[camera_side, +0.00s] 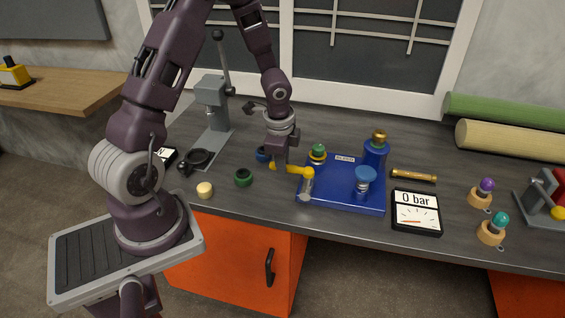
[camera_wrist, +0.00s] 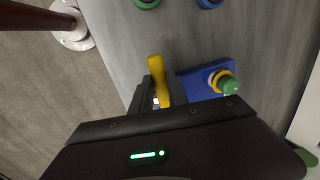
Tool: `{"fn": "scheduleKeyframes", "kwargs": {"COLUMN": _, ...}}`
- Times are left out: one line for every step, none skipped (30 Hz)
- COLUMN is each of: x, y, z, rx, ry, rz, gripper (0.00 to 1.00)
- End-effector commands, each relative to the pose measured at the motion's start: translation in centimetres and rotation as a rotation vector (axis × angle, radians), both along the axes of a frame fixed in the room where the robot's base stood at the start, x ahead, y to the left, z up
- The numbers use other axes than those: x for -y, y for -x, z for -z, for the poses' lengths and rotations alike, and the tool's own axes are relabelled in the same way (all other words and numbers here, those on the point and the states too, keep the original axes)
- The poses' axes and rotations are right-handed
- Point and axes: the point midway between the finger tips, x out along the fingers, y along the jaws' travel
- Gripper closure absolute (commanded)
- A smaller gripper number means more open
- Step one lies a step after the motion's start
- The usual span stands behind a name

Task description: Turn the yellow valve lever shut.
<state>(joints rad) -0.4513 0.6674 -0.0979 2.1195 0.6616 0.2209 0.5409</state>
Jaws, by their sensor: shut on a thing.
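The yellow valve lever (camera_side: 289,169) sticks out to the left from the top of a clear valve post at the left front corner of the blue base plate (camera_side: 338,199). My gripper (camera_side: 279,164) is at the lever's free end and is shut on it. In the wrist view the yellow lever (camera_wrist: 158,78) stands against the dark finger of my gripper (camera_wrist: 157,90); the other finger is hidden. The lever's pivot is hidden there by my gripper body. A gauge display (camera_side: 416,212) reads "0 bar".
On the plate are a green-capped fitting (camera_side: 318,153), a blue knob (camera_side: 364,180) and a blue cylinder (camera_side: 375,154) with a brass cap. Green (camera_side: 243,178) and blue (camera_side: 262,154) rings and a cream knob (camera_side: 205,190) lie left of it. A grey lever press (camera_side: 213,105) stands behind left.

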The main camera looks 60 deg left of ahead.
Motion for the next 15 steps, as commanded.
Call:
{"fn": "scheduleKeyframes", "kwargs": {"x": -0.08, "y": -0.15, "z": -0.06, "rx": 0.004, "ry": -0.002, "rz": 0.003, "gripper": 1.00}}
{"fn": "scheduleKeyframes", "kwargs": {"x": -0.08, "y": -0.15, "z": -0.06, "rx": 0.004, "ry": -0.002, "rz": 0.004, "gripper": 1.00}}
{"fn": "scheduleKeyframes", "kwargs": {"x": -0.08, "y": -0.16, "z": -0.06, "rx": 0.004, "ry": -0.002, "rz": 0.004, "gripper": 1.00}}
{"fn": "scheduleKeyframes", "kwargs": {"x": -0.08, "y": -0.16, "z": -0.06, "rx": 0.004, "ry": -0.001, "rz": 0.005, "gripper": 1.00}}
{"fn": "scheduleKeyframes", "kwargs": {"x": -0.08, "y": -0.16, "z": -0.06, "rx": 0.004, "ry": -0.003, "rz": 0.004, "gripper": 1.00}}
{"fn": "scheduleKeyframes", "kwargs": {"x": -0.08, "y": -0.16, "z": -0.06, "rx": 0.004, "ry": -0.003, "rz": 0.004, "gripper": 1.00}}
{"fn": "scheduleKeyframes", "kwargs": {"x": -0.09, "y": -0.16, "z": -0.07, "rx": 0.005, "ry": -0.002, "rz": 0.005, "gripper": 1.00}}
{"fn": "scheduleKeyframes", "kwargs": {"x": -0.09, "y": -0.16, "z": -0.07, "rx": 0.005, "ry": -0.002, "rz": 0.005, "gripper": 1.00}}
{"fn": "scheduleKeyframes", "kwargs": {"x": -0.09, "y": -0.16, "z": -0.07, "rx": 0.005, "ry": -0.002, "rz": 0.005, "gripper": 1.00}}
{"fn": "scheduleKeyframes", "kwargs": {"x": -0.09, "y": -0.16, "z": -0.07, "rx": 0.005, "ry": -0.002, "rz": 0.005, "gripper": 0.78}}
{"fn": "scheduleKeyframes", "kwargs": {"x": -0.08, "y": -0.17, "z": -0.06, "rx": 0.005, "ry": -0.002, "rz": 0.004, "gripper": 0.72}}
{"fn": "scheduleKeyframes", "kwargs": {"x": -0.08, "y": -0.17, "z": -0.05, "rx": 0.005, "ry": -0.002, "rz": 0.004, "gripper": 0.64}}
{"fn": "scheduleKeyframes", "kwargs": {"x": -0.08, "y": -0.15, "z": -0.05, "rx": 0.004, "ry": -0.002, "rz": 0.003, "gripper": 0.59}}
{"fn": "scheduleKeyframes", "kwargs": {"x": -0.06, "y": -0.14, "z": -0.05, "rx": 0.004, "ry": -0.002, "rz": 0.003, "gripper": 0.58}}
{"fn": "scheduleKeyframes", "kwargs": {"x": -0.07, "y": -0.12, "z": -0.04, "rx": 0.003, "ry": -0.001, "rz": 0.003, "gripper": 0.58}}
